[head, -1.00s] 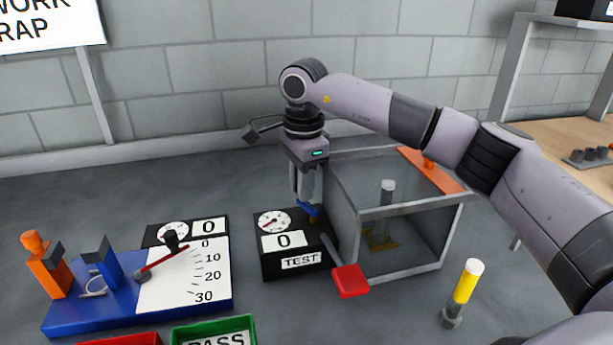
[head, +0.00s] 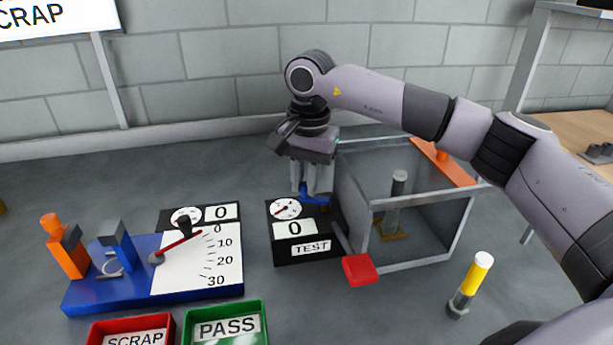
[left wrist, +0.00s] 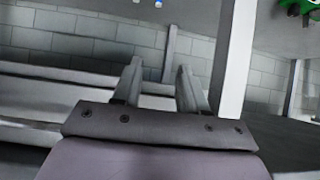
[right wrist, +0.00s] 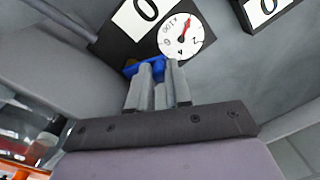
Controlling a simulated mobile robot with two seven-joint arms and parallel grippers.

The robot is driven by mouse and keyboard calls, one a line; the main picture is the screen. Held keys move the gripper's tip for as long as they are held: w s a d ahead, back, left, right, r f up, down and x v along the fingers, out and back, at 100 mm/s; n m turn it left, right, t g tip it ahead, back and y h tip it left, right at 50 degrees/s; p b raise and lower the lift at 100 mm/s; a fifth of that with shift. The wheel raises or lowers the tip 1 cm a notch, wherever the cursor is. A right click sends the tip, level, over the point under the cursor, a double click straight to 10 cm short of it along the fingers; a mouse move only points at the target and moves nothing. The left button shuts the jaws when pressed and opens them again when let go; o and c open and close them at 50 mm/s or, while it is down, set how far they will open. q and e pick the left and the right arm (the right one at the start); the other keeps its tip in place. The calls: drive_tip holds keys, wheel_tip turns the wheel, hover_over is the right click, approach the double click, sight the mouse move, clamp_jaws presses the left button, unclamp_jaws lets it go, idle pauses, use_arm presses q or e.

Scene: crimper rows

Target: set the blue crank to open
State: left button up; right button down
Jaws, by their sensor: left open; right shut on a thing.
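The blue crank (head: 314,199) sits on top of the black TEST box (head: 301,257), beside its round dial. It also shows in the right wrist view (right wrist: 131,69) at the fingertips. My right gripper (head: 308,192) points down and is shut on the blue crank; the fingers hide part of it. The dial (head: 286,208) has a red needle and the display below it (head: 294,228) reads 0. My left gripper (left wrist: 156,75) shows only in the left wrist view; it is open and empty, away from the crank.
A clear-walled chamber (head: 417,263) with a grey frame stands right of the TEST box. A red-ended lever (head: 359,268) sticks out between them. The blue gauge base (head: 110,290) is left; SCRAP (head: 131,324) and PASS (head: 226,326) trays are in front.

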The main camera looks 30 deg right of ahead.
drive_tip(key=shift+s+a, duration=0.1)
idle(0.3)
drive_tip(key=c, duration=1.1)
unclamp_jaws()
drive_tip(key=shift+o, duration=0.2)
drive_tip(key=shift+s+r+b, duration=0.1)
drive_tip(key=shift+r+b, duration=0.25)
drive_tip(key=shift+r, duration=3.25)
